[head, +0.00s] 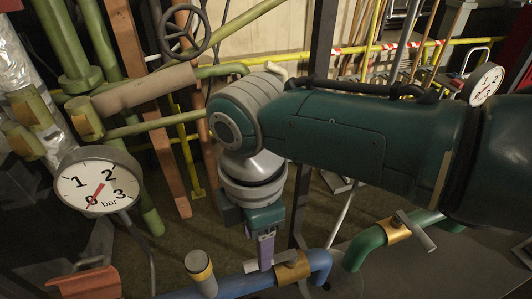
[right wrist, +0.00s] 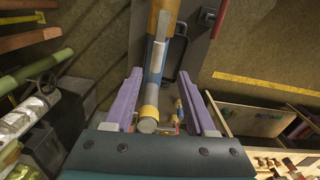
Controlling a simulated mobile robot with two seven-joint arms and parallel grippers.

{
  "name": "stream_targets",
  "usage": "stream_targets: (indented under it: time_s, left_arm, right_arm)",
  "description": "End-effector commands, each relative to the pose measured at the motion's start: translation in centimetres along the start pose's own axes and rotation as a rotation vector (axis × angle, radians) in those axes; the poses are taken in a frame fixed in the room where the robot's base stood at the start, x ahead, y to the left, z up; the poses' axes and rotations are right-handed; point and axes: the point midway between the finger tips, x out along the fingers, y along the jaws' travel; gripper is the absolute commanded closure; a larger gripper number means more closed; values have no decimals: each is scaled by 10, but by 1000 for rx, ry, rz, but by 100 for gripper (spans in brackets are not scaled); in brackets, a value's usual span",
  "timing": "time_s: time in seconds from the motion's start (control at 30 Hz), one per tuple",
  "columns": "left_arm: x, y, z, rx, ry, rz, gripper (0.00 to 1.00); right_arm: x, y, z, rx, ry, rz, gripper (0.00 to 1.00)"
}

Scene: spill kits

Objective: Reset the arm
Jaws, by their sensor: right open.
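My right arm (head: 335,130), dark teal with a grey elbow ring, reaches in from the right of the head view and bends downward. Its right gripper (head: 265,256) points down, with a purple finger close to a blue pipe (head: 235,284) and its brass fitting (head: 292,268). In the right wrist view the two purple fingers of the gripper (right wrist: 159,78) stand wide apart. A pipe with a yellow band (right wrist: 149,112) and a round grey end shows between them. I cannot tell whether any finger touches a pipe. My left gripper is not in view.
A round pressure gauge (head: 99,187) stands at the left, a smaller gauge (head: 486,85) at the upper right. A handwheel (head: 180,32) and green pipes crowd the left. A green pipe with brass valve (head: 397,231) lies right of the gripper. Wooden crates (right wrist: 262,119) stand at the wrist view's right.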

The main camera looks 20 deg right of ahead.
Motion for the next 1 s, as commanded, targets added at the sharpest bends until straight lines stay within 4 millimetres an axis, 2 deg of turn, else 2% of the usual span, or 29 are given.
stream_targets:
  time_s: [0.2, 0.3, 0.43, 0.5, 0.6, 0.67, 0.77, 0.9, 1.0]
  left_arm:
    - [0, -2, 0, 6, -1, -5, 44]
    - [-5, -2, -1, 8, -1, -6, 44]
    - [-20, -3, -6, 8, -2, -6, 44]
    - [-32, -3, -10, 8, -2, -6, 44]
    - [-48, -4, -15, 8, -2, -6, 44]
    - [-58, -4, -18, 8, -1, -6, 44]
    - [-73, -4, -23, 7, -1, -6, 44]
    - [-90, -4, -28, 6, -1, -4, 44]
    - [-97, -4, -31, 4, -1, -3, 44]
  right_arm:
    - [0, 0, 0, 1, 1, 0, 44]
    - [-3, -7, -8, 23, 25, -2, 44]
    - [-16, -32, -31, 136, 112, 0, 44]
    - [-29, -50, -41, 255, 173, 3, 44]
    - [-54, -73, -41, 475, 245, 19, 44]
    - [-71, -86, -32, 620, 272, 35, 44]
    - [-101, -108, -5, 873, 291, 70, 44]
    - [-143, -142, 44, 1193, 270, 142, 44]
    - [-168, -161, 73, 1357, 247, 198, 44]
